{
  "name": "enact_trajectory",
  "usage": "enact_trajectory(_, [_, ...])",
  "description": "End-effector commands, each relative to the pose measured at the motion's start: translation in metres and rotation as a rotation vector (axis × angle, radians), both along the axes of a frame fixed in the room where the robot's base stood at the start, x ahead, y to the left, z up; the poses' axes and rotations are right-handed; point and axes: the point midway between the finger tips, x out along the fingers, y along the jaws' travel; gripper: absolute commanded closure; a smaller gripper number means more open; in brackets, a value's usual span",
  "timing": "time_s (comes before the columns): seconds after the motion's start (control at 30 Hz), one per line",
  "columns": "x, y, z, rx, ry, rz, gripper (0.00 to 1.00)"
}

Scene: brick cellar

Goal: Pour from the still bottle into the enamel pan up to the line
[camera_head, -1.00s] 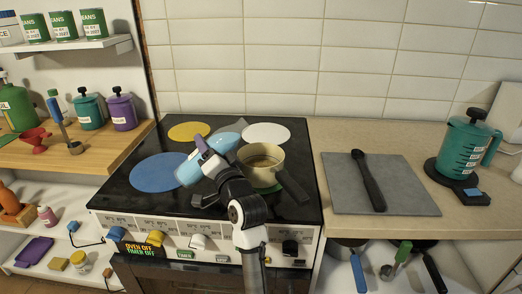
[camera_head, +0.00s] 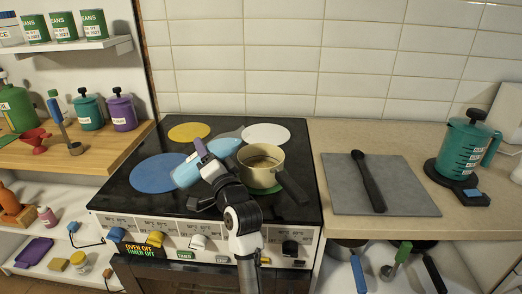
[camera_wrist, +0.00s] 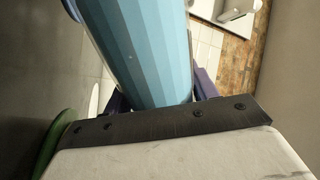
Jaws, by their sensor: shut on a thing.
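The enamel pan (camera_head: 281,157), cream with a dark handle pointing front right, stands on a green disc on the black stove. My gripper (camera_head: 202,152) is shut on the light blue still bottle (camera_head: 187,174). The bottle lies strongly tilted, close to level, left of the pan, with its right end at the pan's left rim. The gripper covers its middle. I cannot make out its mouth, any stream, or the line in the pan. In the wrist view the bottle (camera_wrist: 145,50) fills the middle, between the purple fingers.
A blue disc (camera_head: 158,173), a yellow disc (camera_head: 189,132) and a white disc (camera_head: 266,134) lie on the stove. A grey mat (camera_head: 401,190) with a black utensil (camera_head: 368,180) is on the right counter. A teal jug (camera_head: 464,150) stands farther right.

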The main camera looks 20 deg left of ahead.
Motion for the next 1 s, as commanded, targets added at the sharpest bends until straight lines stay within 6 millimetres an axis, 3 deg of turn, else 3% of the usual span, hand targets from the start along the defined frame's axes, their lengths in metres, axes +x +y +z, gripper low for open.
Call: enact_trajectory(1.0, [-0.0028, 0.0025, 0.0004, 0.087, 0.071, 0.000, 0.83])
